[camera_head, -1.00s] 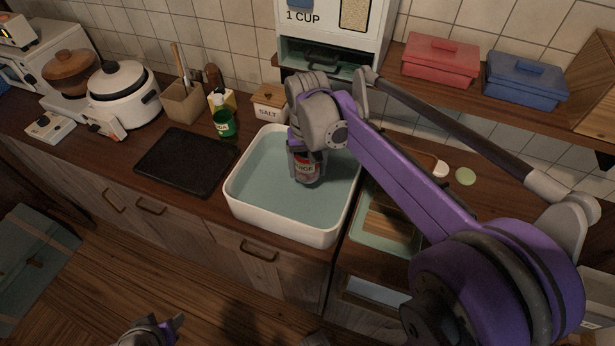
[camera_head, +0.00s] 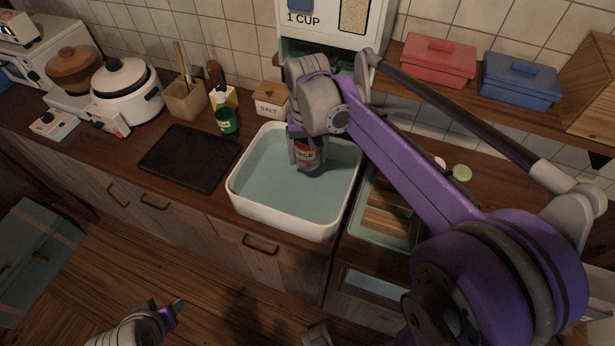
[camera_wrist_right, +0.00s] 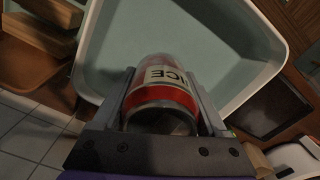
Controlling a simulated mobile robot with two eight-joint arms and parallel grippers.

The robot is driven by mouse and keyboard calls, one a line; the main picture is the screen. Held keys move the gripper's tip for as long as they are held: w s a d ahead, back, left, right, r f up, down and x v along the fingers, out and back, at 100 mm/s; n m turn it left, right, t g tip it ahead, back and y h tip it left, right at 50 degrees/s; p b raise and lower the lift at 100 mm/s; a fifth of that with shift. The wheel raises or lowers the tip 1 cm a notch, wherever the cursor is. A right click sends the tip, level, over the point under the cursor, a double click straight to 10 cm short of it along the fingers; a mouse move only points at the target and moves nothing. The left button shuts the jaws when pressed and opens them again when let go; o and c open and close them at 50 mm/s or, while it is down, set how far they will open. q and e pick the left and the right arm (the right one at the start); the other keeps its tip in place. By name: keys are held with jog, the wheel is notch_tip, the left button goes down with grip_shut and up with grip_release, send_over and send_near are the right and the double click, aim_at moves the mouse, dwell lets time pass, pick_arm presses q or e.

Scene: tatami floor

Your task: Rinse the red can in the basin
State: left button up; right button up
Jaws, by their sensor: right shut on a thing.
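The red can (camera_head: 306,155) has a white label band with dark lettering. My right gripper (camera_head: 305,160) is shut on it and holds it upright over the basin (camera_head: 243,205), inside the rim. The basin is white with a pale blue-green inside. In the right wrist view the can (camera_wrist_right: 163,95) lies between the two fingers of the right gripper (camera_wrist_right: 165,105), with the basin (camera_wrist_right: 240,92) around it. Whether the can's lower end touches water cannot be told. My left gripper (camera_head: 172,312) is low at the bottom left, over the floor, with its fingers apart and nothing between them.
A black board (camera_head: 190,157) lies left of the basin. A green bottle (camera_head: 226,121) and a salt box (camera_head: 270,100) stand behind it. A tray with wooden slats (camera_head: 388,220) is to the right. Red (camera_head: 438,60) and blue (camera_head: 521,80) boxes sit on the shelf.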

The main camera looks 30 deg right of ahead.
aim_at(307, 143)
dwell(0.6)
jog(key=shift+r+p, duration=1.3)
jog(key=shift+r, duration=0.75)
pick_arm(q)
jog(key=r, duration=0.1)
jog(key=w+r, duration=0.1)
jog(key=r, duration=0.1)
jog(key=shift+r, duration=0.1)
pick_arm(e)
jog(key=shift+f, duration=0.1)
